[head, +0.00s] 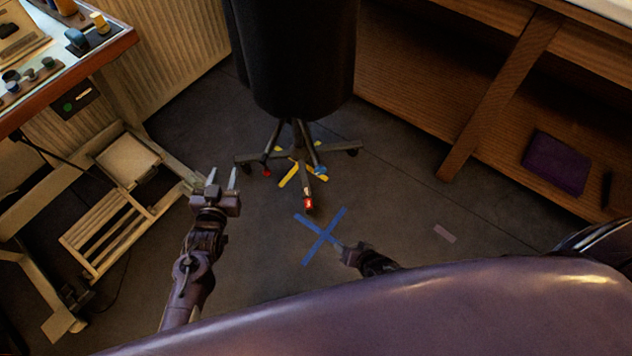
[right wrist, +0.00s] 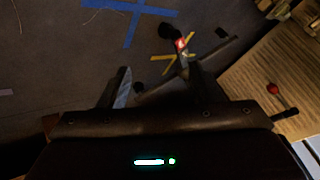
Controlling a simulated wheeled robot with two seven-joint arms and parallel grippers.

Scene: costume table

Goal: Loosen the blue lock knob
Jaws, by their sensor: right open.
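A dark upholstered form (head: 290,50) stands on a wheeled base with spread legs (head: 292,155). A small blue part (head: 320,170) sits on the right side of this base. It looks like the blue lock knob, but it is too small to be sure. Red parts show on the left leg (head: 267,171) and on the front leg (head: 308,203). My left gripper (head: 222,179) is open and empty, left of the base and apart from it. My right gripper (head: 345,249) is low in the head view by the blue tape. Its open fingers show in the right wrist view (right wrist: 163,88), with nothing clearly held.
A blue tape cross (head: 320,237) marks the floor before the base, and a yellow one (head: 287,181) lies under it. A wooden folding frame (head: 115,205) and a worktable (head: 100,55) stand left. A wooden shelf unit (head: 487,103) stands right. Floor between is clear.

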